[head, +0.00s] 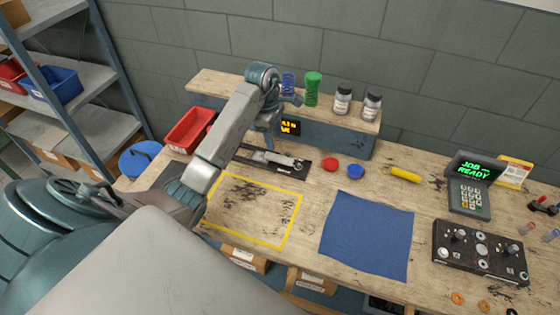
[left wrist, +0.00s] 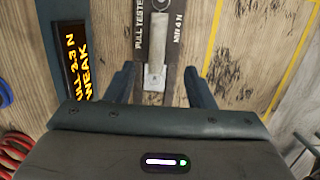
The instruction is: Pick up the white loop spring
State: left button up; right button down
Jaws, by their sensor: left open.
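A pale, whitish cylinder, which looks like the white loop spring (left wrist: 158,37), lies along the dark pull tester (left wrist: 142,45) in the left wrist view. Its coils are too blurred to make out. In the head view the pull tester (head: 243,155) lies on the bench below the raised shelf, with a pale part on it. My left gripper (left wrist: 160,70) is open above the tester, its fingers on either side of the tester's grey end block (left wrist: 154,78). It also shows in the head view (head: 271,145). My right gripper is not in view.
A display (left wrist: 76,55) reads 3.3 N WEAK. The raised shelf (head: 230,87) holds a blue coil (head: 288,82), a green coil (head: 312,88) and two jars. A red bin (head: 190,129) stands left. A blue cloth (head: 367,235) and a yellow-taped area (head: 250,238) lie in front.

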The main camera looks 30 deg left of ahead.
aim_at(279, 156)
pick_arm(q)
jog(key=f, duration=0.1)
jog(key=f+b, duration=0.2)
jog(key=shift+w+d+f, duration=0.15)
jog(key=shift+w+d, duration=0.1)
jog(key=shift+w, duration=0.1)
jog(key=shift+w+f, duration=0.25)
jog(key=shift+f, duration=0.3)
jog(key=shift+s+d+f+p, duration=0.15)
jog(key=shift+s+f+p, duration=0.15)
jog(key=shift+f+p, duration=0.35)
notch_tip(279, 156, down, 2)
jog(key=shift+d+f+p, duration=0.1)
jog(key=shift+d+p, duration=0.05)
jog(key=shift+p, duration=0.25)
jog(key=shift+w+f, duration=0.1)
jog(key=shift+f, duration=0.45)
grip_shut()
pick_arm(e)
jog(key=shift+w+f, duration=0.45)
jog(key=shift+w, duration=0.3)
